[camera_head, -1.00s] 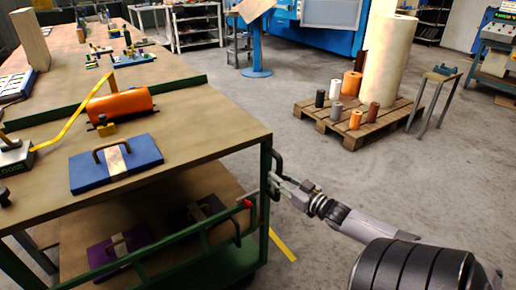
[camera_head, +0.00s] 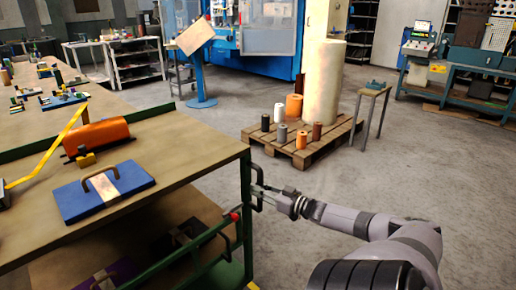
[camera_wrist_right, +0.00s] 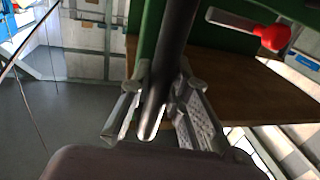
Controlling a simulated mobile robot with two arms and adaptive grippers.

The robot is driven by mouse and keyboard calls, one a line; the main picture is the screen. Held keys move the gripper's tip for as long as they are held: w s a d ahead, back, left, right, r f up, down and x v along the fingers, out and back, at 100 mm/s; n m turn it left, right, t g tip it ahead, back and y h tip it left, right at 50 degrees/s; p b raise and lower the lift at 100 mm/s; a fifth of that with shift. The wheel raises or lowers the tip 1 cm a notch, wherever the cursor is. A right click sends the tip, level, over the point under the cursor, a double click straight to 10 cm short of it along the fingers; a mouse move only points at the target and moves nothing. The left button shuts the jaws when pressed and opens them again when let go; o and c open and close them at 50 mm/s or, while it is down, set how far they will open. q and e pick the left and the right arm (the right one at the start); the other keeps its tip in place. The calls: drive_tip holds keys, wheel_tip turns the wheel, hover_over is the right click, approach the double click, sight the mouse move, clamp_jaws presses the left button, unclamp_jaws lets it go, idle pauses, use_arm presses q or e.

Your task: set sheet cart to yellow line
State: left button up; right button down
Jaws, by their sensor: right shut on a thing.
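The sheet cart (camera_head: 185,165) has a wooden top and a green frame, and fills the lower left of the head view. A dark upright handle (camera_head: 258,180) is on its right end. My right gripper (camera_head: 262,192) is at this handle, shut on it. In the right wrist view the dark handle bar (camera_wrist_right: 170,70) runs between the fingers (camera_wrist_right: 165,110). Only a small yellow bit, possibly the yellow line (camera_head: 252,286), shows on the floor at the cart's foot. My left gripper is not in view.
A pallet (camera_head: 310,145) with rolls and a small stand (camera_head: 372,100) are beyond. The grey floor (camera_head: 400,180) at right is clear.

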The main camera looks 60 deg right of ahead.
drive_tip(key=shift+d, duration=0.1)
drive_tip(key=c, duration=1.7)
unclamp_jaws()
drive_tip(key=shift+o, duration=1.1)
drive_tip(key=shift+s+f, duration=0.1)
drive_tip(key=shift+s, duration=0.35)
drive_tip(key=s, duration=1.1)
drive_tip(key=shift+a, duration=0.25)
